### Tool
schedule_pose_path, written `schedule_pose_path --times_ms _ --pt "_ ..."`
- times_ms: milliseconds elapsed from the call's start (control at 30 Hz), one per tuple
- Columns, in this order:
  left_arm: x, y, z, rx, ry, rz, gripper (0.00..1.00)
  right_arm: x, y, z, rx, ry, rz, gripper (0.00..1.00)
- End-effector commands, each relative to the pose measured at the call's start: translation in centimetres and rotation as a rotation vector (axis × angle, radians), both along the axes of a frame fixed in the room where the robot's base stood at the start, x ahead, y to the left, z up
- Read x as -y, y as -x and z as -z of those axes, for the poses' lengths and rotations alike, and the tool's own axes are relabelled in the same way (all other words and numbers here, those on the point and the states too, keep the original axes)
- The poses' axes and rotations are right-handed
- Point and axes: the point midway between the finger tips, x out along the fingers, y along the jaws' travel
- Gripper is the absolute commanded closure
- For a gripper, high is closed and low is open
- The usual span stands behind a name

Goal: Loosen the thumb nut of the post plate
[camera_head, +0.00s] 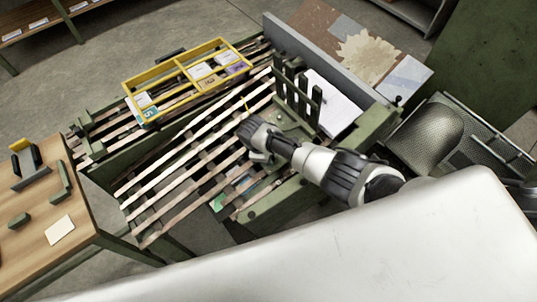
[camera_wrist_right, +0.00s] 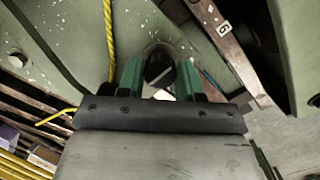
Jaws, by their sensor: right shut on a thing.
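The green post plate (camera_head: 290,127) lies at the right end of the slatted frame, beside upright green posts (camera_head: 316,103). My right gripper (camera_head: 259,157) reaches in over this end from the right. In the right wrist view, the two green fingertips (camera_wrist_right: 159,78) are shut on a dark rounded piece, the thumb nut (camera_wrist_right: 158,60). Its lower part is hidden between the fingers. A speckled green metal surface (camera_wrist_right: 75,35) lies around it. My left gripper is not in view.
A yellow divided tray (camera_head: 187,78) with cards sits on the far slats (camera_head: 180,164). A yellow cord (camera_wrist_right: 110,38) runs close beside the fingers. White paper (camera_head: 331,102) lies behind the posts. A wooden table (camera_head: 85,232) stands at left. A wire-mesh bin (camera_head: 465,135) is at right.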

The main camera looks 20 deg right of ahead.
Motion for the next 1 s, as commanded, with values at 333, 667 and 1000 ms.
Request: schedule_pose_path --times_ms 333,667,1000 --pt "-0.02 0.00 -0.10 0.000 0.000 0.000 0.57 -0.04 -0.12 -0.10 -0.002 0.001 -0.033 0.88" --pt "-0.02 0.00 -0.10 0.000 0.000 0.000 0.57 -0.02 -0.11 -0.10 -0.002 0.002 -0.032 0.51" --pt "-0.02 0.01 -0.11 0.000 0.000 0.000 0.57 -0.03 -0.04 -0.09 -0.004 0.001 -0.030 0.39"
